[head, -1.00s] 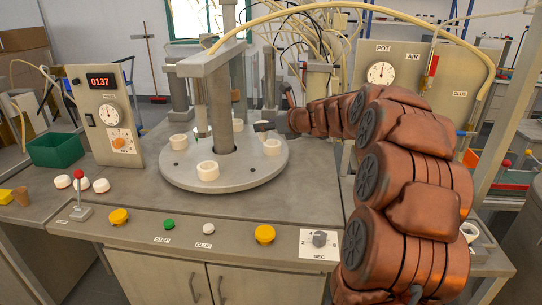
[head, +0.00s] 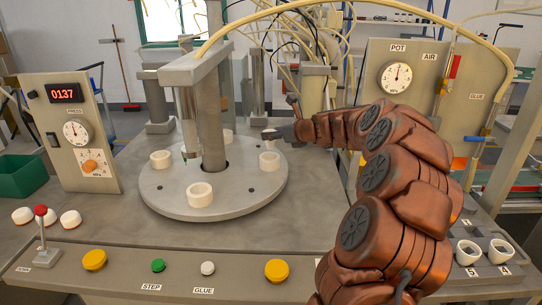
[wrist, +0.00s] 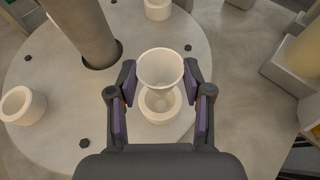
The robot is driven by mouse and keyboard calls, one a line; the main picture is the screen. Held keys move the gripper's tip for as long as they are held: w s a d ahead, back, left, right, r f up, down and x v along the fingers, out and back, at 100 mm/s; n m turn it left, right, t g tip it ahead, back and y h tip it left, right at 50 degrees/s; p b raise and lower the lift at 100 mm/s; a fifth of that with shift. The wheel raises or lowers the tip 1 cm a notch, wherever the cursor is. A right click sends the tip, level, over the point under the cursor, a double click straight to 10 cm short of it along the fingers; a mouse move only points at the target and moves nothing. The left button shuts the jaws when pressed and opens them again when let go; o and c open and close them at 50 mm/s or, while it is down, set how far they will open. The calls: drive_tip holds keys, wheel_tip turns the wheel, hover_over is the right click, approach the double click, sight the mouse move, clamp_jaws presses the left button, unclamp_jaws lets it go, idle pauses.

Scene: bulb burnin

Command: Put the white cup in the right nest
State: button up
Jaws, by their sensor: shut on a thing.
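My gripper (wrist: 160,78) is shut on the white cup (wrist: 160,65), a tapered, open-topped cup held upright between the two fingers. In the head view the cup (head: 270,134) shows small at the fingertips of my gripper (head: 279,133). The right nest (head: 269,161) is a cream ring on the right side of the round grey turntable (head: 230,207). In the wrist view this nest (wrist: 160,112) shows below the cup, partly hidden by it. In the head view the cup is above the nest, with a gap between them.
Other cream nests sit on the turntable at the left (head: 160,159), front (head: 200,195) and back. A steel column (head: 212,120) rises from the turntable's middle, left of the cup. White-and-red caps (head: 70,219) and a red-knobbed lever (head: 42,222) stand at the front left.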

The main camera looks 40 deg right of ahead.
drive_tip(key=f, duration=0.2)
drive_tip(key=shift+w+a+f, duration=0.1)
drive_tip(key=shift+a+f, duration=0.15)
drive_tip(key=shift+f, duration=0.1)
drive_tip(key=shift+d+f+b, duration=0.1)
drive_tip(key=shift+f+b, duration=0.3)
drive_tip(key=shift+f, duration=1.45)
drive_tip(key=shift+f, duration=0.2)
drive_tip(key=o, duration=0.7)
drive_tip(key=shift+o, duration=0.2)
drive_tip(key=shift+r, duration=0.1)
drive_tip(key=shift+r, duration=0.15)
drive_tip(key=v, duration=1.2)
